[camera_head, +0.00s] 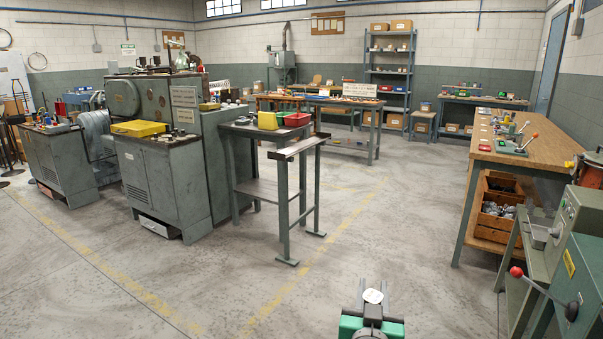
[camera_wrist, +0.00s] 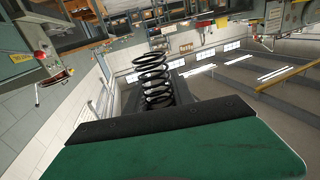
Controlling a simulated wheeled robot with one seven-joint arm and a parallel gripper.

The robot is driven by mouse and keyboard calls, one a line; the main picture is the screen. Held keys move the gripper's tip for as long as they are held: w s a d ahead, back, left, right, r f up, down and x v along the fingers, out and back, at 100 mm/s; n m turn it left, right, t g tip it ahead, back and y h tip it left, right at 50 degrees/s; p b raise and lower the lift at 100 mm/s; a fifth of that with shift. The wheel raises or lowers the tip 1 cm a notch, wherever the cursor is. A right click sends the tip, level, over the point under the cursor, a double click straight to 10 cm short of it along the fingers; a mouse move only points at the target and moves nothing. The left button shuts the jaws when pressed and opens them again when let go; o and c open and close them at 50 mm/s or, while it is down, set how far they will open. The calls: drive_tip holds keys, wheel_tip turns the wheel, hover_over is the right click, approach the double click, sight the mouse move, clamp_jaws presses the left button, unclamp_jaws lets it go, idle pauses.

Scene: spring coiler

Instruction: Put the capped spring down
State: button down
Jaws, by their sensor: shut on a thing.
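The capped spring shows in the wrist view as a black coil (camera_wrist: 153,78) standing out beyond the dark pad of my gripper. In the head view a small pale round disc (camera_head: 373,296), which looks like its cap, sits between the fingers of my gripper (camera_head: 373,301) at the bottom of the picture. My gripper is shut on the spring and holds it in the air above open floor. The green finger body (camera_wrist: 180,152) hides the spring's lower part in the wrist view. Whether both ends are capped, I cannot tell.
A wooden-topped bench (camera_head: 520,140) stands right, with a green lever machine (camera_head: 570,255) nearer. A narrow grey stand (camera_head: 300,148) and a small table (camera_head: 250,131) with a yellow and a red bin stand left of centre. The central floor is clear.

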sight(378, 294)
wheel_tip(378, 294, up, 9)
drive_tip(key=w+n+y+p, duration=0.1)
drive_tip(key=n+y+p, duration=0.25)
drive_tip(key=p, duration=1.25)
drive_tip(key=shift+m+t+y, duration=0.3)
drive_tip(key=shift+m+y, duration=0.05)
drive_tip(key=shift+y, duration=0.1)
drive_tip(key=s+f, duration=0.3)
drive_tip(key=shift+d, duration=0.25)
drive_tip(key=r, duration=0.2)
drive_tip(key=s+r, duration=0.1)
drive_tip(key=r, duration=0.1)
drive_tip(key=shift+r, duration=0.35)
